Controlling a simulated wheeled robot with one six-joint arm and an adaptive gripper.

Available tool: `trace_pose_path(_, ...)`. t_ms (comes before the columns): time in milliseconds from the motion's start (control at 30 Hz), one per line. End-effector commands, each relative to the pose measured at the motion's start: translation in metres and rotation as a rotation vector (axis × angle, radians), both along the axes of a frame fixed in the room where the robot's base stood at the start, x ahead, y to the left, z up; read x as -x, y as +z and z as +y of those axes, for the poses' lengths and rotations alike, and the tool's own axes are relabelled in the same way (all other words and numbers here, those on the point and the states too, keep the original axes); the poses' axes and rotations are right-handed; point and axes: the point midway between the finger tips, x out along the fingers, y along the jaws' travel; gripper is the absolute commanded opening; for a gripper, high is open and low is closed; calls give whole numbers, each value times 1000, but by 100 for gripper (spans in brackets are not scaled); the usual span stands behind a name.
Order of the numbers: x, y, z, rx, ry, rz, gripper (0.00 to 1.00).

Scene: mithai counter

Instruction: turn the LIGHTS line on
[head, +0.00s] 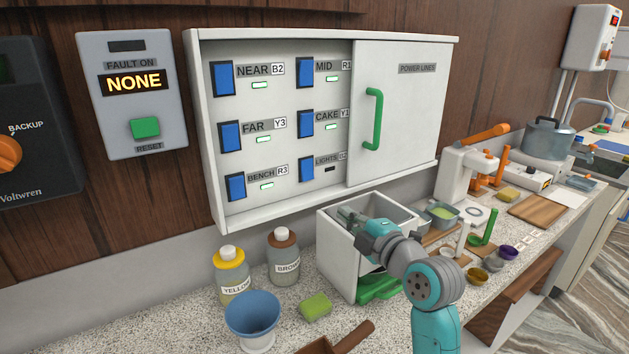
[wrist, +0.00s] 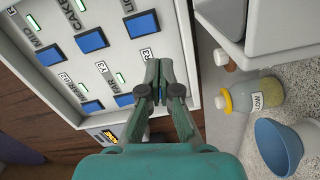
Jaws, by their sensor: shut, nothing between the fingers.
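The LIGHTS switch (head: 307,169) is a blue rocker at the bottom of the right column in the white POWER LINES cabinet (head: 400,150). The small lamp (head: 330,169) under its label is dark. In the wrist view the LIGHTS switch (wrist: 142,23) is near the top, beyond the fingertips. My gripper (head: 345,214) is shut and empty, below the cabinet and over the white box. In the wrist view my gripper (wrist: 158,68) points at the panel and partly hides the bottom of the left column. I see no contact with the LIGHTS switch.
NEAR (head: 223,78), FAR (head: 229,137), BENCH (head: 236,187), MID (head: 305,72) and CAKE (head: 305,123) switches have lit lamps. The sliding door (head: 410,110) covers the right half. A white box (head: 337,245), bottles and a blue cup (head: 252,315) stand below.

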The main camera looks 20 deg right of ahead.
Motion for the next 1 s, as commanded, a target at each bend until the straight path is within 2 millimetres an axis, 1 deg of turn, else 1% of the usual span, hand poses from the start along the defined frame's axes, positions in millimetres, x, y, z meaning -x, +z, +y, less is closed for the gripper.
trace_pose_path(33,-3,10,-3,52,9,3,0)
trace_pose_path(100,-5,18,-5,115,22,13,0)
trace_pose_path(300,-7,31,-8,229,51,32,0)
trace_pose_path(767,-8,33,-8,251,56,35,0)
trace_pose_path(867,-13,33,-6,251,56,34,0)
trace_pose_path(1000,-30,30,-1,250,56,36,0)
